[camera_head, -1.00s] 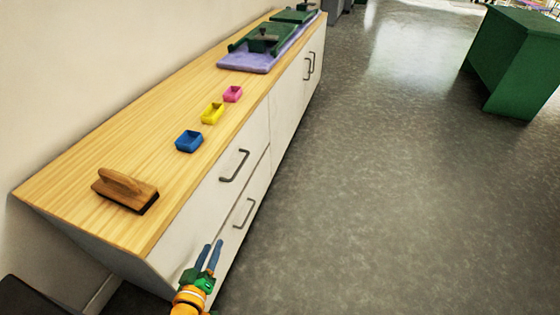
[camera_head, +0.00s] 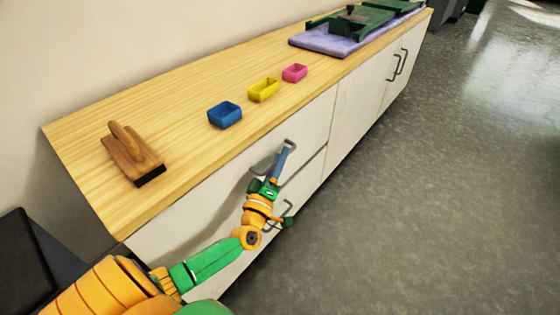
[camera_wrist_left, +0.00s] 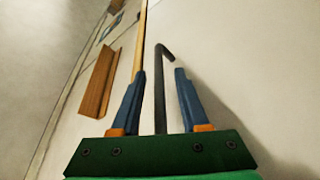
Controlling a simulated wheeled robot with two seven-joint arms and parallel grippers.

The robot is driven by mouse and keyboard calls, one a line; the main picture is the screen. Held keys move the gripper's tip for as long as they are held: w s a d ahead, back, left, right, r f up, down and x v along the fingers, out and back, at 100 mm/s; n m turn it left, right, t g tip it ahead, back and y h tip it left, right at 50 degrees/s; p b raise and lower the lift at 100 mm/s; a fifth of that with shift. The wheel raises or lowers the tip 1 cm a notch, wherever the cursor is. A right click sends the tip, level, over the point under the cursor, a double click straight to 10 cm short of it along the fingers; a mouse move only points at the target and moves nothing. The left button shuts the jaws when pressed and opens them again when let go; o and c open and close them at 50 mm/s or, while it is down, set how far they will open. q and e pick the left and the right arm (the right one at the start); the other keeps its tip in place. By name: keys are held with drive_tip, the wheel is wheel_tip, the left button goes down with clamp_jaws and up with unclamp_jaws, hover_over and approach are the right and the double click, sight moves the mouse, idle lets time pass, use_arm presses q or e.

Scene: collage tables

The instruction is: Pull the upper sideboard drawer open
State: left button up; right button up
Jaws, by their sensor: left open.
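The upper sideboard drawer (camera_head: 213,203) is shut in the white front below the wooden top. Its dark bar handle (camera_head: 263,160) is partly hidden by my left gripper (camera_head: 284,160), which is right at it. In the left wrist view the upper drawer's handle (camera_wrist_left: 160,85) stands between the two blue fingers of the left gripper (camera_wrist_left: 158,92). The fingers are open, with a gap on both sides of the handle. The lower drawer handle (camera_head: 288,209) is partly behind my wrist. My right gripper is not in view.
On the sideboard top (camera_head: 185,110) are a wooden block with a handle (camera_head: 134,157), a blue box (camera_head: 225,115), a yellow box (camera_head: 264,90) and a pink box (camera_head: 295,73). A green press stands on a purple mat (camera_head: 315,42). The floor (camera_head: 430,200) at right is clear.

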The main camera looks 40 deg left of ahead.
use_arm(q)
clamp_jaws()
idle(1.4)
